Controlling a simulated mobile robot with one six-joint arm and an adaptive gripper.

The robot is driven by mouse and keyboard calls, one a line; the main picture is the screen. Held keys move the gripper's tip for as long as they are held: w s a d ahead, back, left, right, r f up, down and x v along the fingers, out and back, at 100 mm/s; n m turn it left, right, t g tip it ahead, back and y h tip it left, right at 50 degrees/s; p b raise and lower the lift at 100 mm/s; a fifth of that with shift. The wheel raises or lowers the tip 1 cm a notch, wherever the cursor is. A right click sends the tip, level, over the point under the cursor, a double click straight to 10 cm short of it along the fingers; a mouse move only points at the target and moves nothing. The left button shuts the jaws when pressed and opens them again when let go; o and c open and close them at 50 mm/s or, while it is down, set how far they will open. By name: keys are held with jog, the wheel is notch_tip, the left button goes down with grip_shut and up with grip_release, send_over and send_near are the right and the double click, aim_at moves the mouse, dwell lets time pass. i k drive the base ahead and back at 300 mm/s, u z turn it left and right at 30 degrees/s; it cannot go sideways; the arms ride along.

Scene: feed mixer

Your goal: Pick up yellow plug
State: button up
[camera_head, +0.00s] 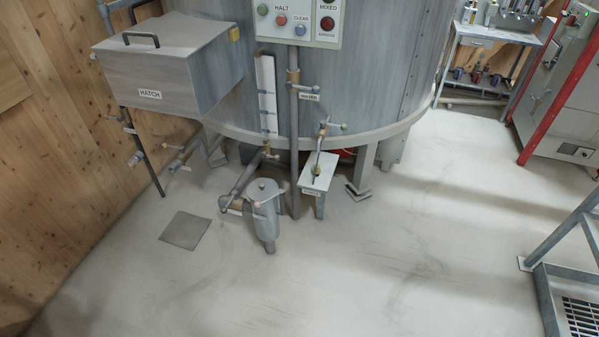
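No yellow plug can be made out for certain. Small items, too small to identify, are on and under a workbench (487,36) at the back right. My gripper and arm are not in this view.
A large grey mixer tank (375,70) with a control panel (300,20) stands at the back. Pipes, valves and a filter housing (265,205) stand before it. A grey mat (185,230) lies left. A red-framed machine (560,100) and metal steps (570,250) are right. Central floor is clear.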

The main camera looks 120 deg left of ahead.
aim_at(318, 170)
jog(key=z, duration=0.45)
jog(key=k, duration=0.1)
jog(key=u, duration=2.8)
jog(key=k, duration=0.15)
jog(key=u, duration=1.9)
jog(key=i, duration=0.85)
jog(key=z, duration=0.15)
